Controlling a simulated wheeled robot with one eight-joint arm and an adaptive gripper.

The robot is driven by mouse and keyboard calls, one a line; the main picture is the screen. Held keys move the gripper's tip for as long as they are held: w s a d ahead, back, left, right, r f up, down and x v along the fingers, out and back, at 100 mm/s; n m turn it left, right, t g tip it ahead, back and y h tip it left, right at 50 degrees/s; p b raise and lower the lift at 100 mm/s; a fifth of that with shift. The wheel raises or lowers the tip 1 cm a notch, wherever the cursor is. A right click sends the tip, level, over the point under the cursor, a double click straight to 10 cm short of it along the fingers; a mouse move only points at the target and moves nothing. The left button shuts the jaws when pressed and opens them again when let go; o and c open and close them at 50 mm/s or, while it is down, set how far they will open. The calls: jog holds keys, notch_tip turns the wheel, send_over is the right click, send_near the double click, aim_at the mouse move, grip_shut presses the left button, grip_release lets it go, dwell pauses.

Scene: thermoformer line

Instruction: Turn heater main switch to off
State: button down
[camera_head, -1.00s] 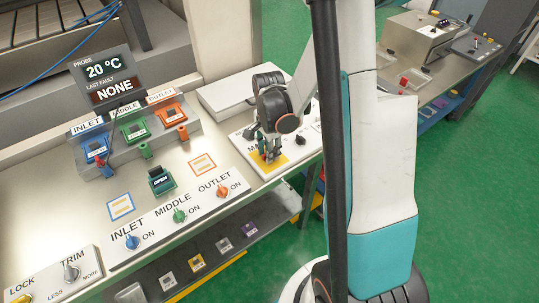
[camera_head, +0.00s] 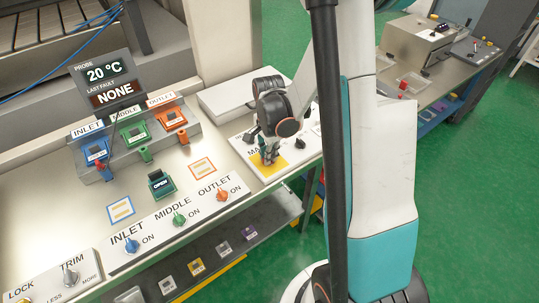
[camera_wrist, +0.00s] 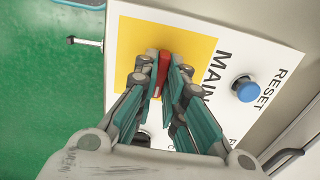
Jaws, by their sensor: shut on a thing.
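The main switch is a red handle (camera_wrist: 163,66) on a yellow square (camera_wrist: 198,48) of a white panel lettered "MAIN". In the wrist view the handle lies nearly along the picture's vertical, tilted slightly. My gripper (camera_wrist: 160,82) has its green-padded fingers on both sides of the handle, shut on it. In the head view my gripper (camera_head: 268,154) is down at the yellow square (camera_head: 284,163) and hides most of the switch. The lower part of the handle is between the fingers. The switch's off mark cannot be read.
A blue RESET button (camera_wrist: 246,89) sits on the same panel beside the switch. A display (camera_head: 103,75) reads 20 °C, last fault NONE. Green floor (camera_head: 470,190) is open at right.

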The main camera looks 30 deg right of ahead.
dwell(0.4)
jog(key=shift+n+b, duration=0.6)
jog(key=shift+n, duration=0.8)
jog(key=shift+n+b, duration=0.5)
jog(key=shift+n, duration=0.9)
